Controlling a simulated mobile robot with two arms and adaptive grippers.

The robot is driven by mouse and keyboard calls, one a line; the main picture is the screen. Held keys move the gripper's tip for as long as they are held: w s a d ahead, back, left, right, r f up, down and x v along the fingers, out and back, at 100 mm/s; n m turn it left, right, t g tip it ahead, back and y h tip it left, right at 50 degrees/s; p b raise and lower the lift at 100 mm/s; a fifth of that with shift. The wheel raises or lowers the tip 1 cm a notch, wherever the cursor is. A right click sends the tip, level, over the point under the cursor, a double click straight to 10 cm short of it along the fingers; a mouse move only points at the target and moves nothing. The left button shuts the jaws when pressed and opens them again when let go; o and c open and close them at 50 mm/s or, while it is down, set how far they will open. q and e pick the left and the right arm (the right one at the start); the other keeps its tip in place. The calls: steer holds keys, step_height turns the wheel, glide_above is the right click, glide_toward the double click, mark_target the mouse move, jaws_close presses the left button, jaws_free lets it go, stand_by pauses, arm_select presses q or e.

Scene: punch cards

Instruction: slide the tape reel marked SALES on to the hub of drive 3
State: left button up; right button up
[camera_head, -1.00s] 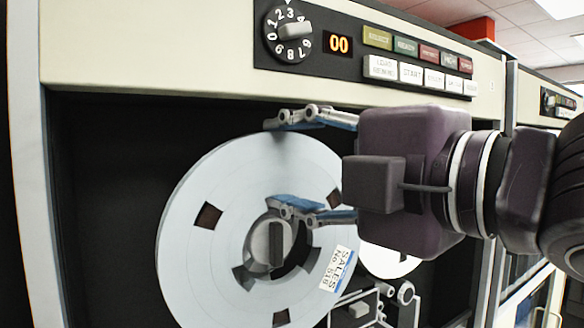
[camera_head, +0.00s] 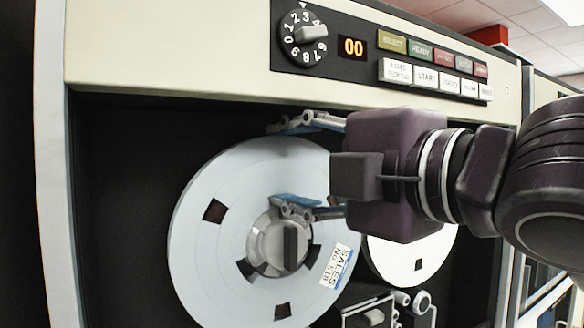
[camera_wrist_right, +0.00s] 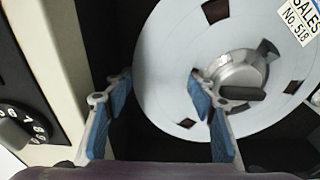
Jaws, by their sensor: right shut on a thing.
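The pale grey tape reel (camera_head: 215,250) carries a SALES No. 518 label (camera_head: 336,266). It is upright in the dark recess of the drive whose dial (camera_head: 304,36) has 3 under the top mark. The drive's hub (camera_head: 281,246), with a dark grip bar, shows through the middle of the reel, roughly centred. The reel seems to be around the hub; its depth is hard to judge. My right gripper (camera_head: 278,164) is shut on the reel, one finger outside its upper rim, the other near the hub. The wrist view shows the reel (camera_wrist_right: 160,75) too. My left gripper is out of view.
A second pale reel (camera_head: 412,262) is at the right in the same recess, with rollers (camera_head: 412,303) below it. The cream panel (camera_head: 170,50) with buttons overhangs the recess just above my right gripper. Another cabinet stands to the right.

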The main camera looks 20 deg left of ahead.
steer(key=shift+a+r, duration=0.1)
steer(key=shift+a, duration=0.05)
steer(key=o, duration=1.9)
steer(key=shift+w, duration=0.1)
steer(key=shift+c, duration=0.2)
steer(key=shift+a, duration=0.1)
steer(key=shift+c, duration=1.3)
steer(key=s+b+v, duration=0.1)
steer(key=b+v, duration=0.6)
steer(key=v, duration=0.3)
steer(key=shift+a, duration=0.3)
